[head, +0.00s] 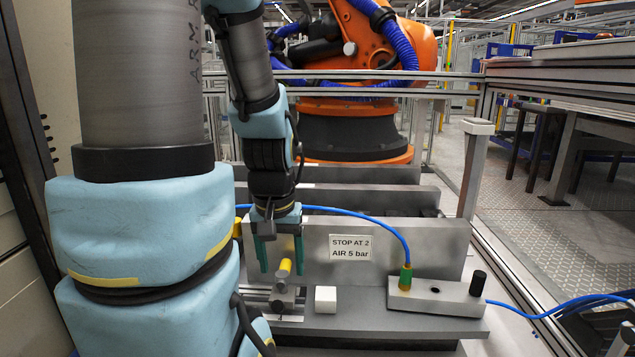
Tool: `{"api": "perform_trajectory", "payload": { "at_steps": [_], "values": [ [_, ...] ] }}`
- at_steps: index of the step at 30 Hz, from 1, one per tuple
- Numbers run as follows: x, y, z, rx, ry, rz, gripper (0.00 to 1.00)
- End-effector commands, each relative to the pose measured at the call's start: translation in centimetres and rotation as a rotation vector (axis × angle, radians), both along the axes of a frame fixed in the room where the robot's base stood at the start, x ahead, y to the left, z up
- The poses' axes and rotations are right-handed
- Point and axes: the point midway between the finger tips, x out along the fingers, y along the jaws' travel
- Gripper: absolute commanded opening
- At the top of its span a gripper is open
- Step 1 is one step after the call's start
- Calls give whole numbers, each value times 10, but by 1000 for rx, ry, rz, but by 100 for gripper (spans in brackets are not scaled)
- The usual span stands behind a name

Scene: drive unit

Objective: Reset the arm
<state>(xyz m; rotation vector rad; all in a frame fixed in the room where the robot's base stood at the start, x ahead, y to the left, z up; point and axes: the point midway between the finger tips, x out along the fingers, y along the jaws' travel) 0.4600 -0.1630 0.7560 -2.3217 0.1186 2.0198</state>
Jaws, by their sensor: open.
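My gripper (281,256) hangs at the end of my arm (268,150), pointing down, left of the picture's middle. Its two green fingers are apart, with a yellow-tipped part (285,267) showing between or just behind them. I cannot tell whether the fingers touch it. That part sits on a small metal fixture (285,298) on the grey bench plate (350,326). My upper arm links fill the left of the view and hide what lies behind them.
A white block (325,299) stands right of the fixture. A metal block (437,297) holds a green and yellow fitting (405,278) with a blue hose (370,218). A black peg (478,283) stands at its right end. A labelled upright plate (420,250) stands behind. An orange robot (370,40) is beyond the rail.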

Motion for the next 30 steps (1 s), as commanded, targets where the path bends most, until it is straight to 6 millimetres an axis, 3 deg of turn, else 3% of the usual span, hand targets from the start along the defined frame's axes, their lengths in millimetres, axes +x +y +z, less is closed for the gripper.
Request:
{"api": "perform_trajectory", "payload": {
  "at_steps": [1, 3, 12, 15, 21, 30],
  "values": [
    [0, 0, 31, 0, 0, 0, 70],
    [0, 0, 53, 0, 0, -1, 70],
    [0, 0, 142, 0, 0, -1, 70],
    [0, 0, 163, 0, 0, -1, 70],
    [0, 0, 182, 0, 0, -1, 70],
    [0, 0, 181, 0, 0, -1, 70]
  ]
}}
